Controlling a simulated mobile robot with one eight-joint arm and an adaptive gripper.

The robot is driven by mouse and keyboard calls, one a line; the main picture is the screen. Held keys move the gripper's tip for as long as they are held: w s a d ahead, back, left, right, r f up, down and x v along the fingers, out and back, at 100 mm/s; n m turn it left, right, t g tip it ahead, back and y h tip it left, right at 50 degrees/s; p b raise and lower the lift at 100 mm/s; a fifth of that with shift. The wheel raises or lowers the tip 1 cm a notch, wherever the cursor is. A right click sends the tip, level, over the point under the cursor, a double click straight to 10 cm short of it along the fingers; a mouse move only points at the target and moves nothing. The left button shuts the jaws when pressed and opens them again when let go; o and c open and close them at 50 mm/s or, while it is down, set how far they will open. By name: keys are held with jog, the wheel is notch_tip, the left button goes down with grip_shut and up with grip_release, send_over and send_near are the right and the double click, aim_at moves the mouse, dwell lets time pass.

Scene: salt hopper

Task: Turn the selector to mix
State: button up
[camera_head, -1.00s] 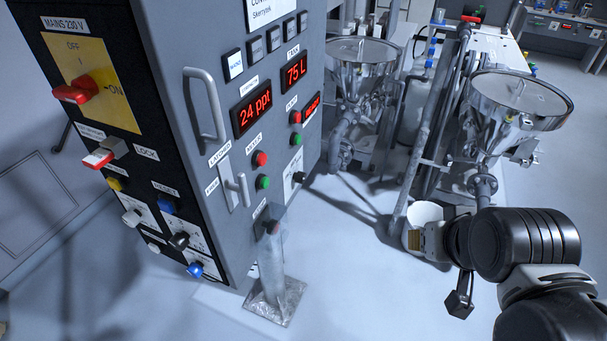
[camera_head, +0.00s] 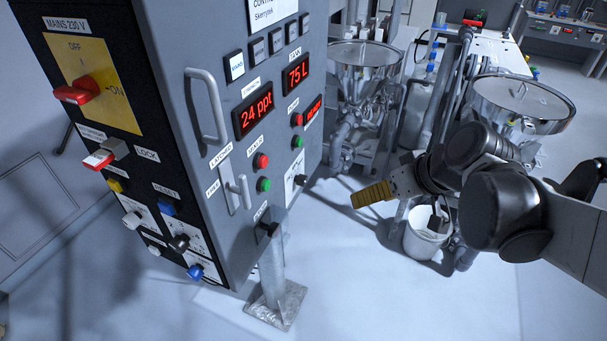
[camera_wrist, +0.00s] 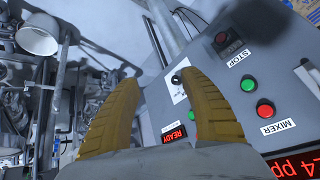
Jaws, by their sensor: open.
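A black selector knob (camera_head: 300,180) sits on a white marked plate low at the right edge of the grey control cabinet's front (camera_head: 235,110). Its plate lettering is too small to read. In the wrist view the knob (camera_wrist: 176,80) shows between the fingertips, close to the right finger in the picture. My gripper (camera_head: 360,197) has yellow-brown ribbed fingers and is to the right of the cabinet, apart from it. In the wrist view my gripper (camera_wrist: 160,80) is open with nothing held.
Red mixer button (camera_head: 262,160) and green button (camera_head: 264,185) sit left of the knob. A handle (camera_head: 205,105) and latch lever (camera_head: 236,190) project from the front. A steel post (camera_head: 272,270) stands below. A white bucket (camera_head: 425,240) and hoppers (camera_head: 520,100) stand at right.

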jog(key=w+a+f+n+y, duration=0.4)
jog(key=w, duration=0.5)
jog(key=n+g+y, duration=0.1)
jog(key=n+y, duration=0.3)
jog(key=n, duration=0.1)
send_near(306, 180)
jog(key=b+x, duration=0.3)
jog(key=x, duration=0.8)
jog(key=shift+a+b, duration=0.15)
jog(key=shift+b, duration=0.2)
grip_shut()
